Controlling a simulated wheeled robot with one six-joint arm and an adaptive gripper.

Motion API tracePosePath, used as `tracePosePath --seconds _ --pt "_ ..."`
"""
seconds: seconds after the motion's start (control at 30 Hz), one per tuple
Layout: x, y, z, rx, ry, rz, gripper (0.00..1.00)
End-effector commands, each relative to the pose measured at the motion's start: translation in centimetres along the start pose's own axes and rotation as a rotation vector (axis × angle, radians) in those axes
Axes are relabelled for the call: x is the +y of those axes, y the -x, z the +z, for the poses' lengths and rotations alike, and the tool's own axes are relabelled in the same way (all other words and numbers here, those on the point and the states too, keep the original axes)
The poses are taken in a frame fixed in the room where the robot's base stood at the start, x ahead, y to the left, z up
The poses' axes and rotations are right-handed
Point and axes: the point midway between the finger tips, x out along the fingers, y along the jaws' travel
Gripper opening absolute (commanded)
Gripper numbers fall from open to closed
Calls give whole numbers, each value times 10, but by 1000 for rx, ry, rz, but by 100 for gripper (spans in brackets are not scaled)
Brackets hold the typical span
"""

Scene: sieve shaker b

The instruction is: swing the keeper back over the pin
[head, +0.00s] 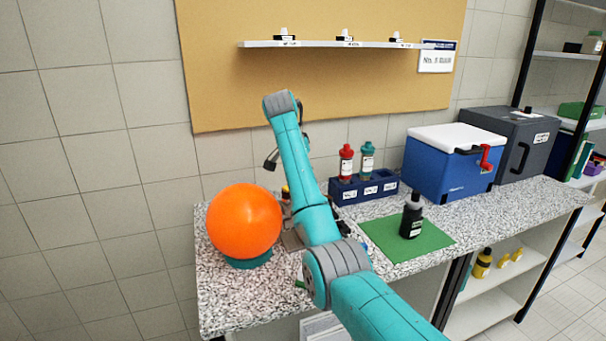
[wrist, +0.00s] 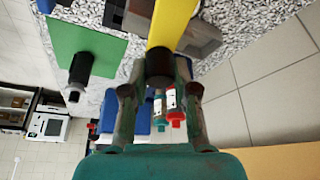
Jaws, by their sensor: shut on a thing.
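In the wrist view my gripper (wrist: 160,68) is shut on the dark round end (wrist: 160,62) of a yellow piece (wrist: 172,24). The yellow piece runs up and out of the top of the picture. I cannot tell for sure whether it is the keeper. A grey block (wrist: 203,42) lies beside it on the speckled worktop. No pin can be made out. In the head view my arm hides my fingertips and most of what they hold. Part of a grey base (head: 291,240) shows left of the arm.
A large orange ball (head: 243,222) sits on a teal stand at left. A blue rack (head: 362,190) with red and teal bottles stands behind my arm. A dark bottle (head: 411,217) stands on a green mat (head: 436,239) at right. A blue cool box (head: 440,172) stands farther back.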

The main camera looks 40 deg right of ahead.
Motion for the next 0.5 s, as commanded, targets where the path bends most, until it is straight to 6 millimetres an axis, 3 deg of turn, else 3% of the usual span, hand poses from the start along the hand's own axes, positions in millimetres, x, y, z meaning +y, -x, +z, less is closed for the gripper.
tracePosePath --seconds 0.13,0.17,0.27,0.5 --pt "0 -1 1 -2 2 1 0" --pt "0 0 1 -2 2 1 30" --pt "0 0 1 -2 2 0 53" --pt "0 0 0 -1 2 0 53"
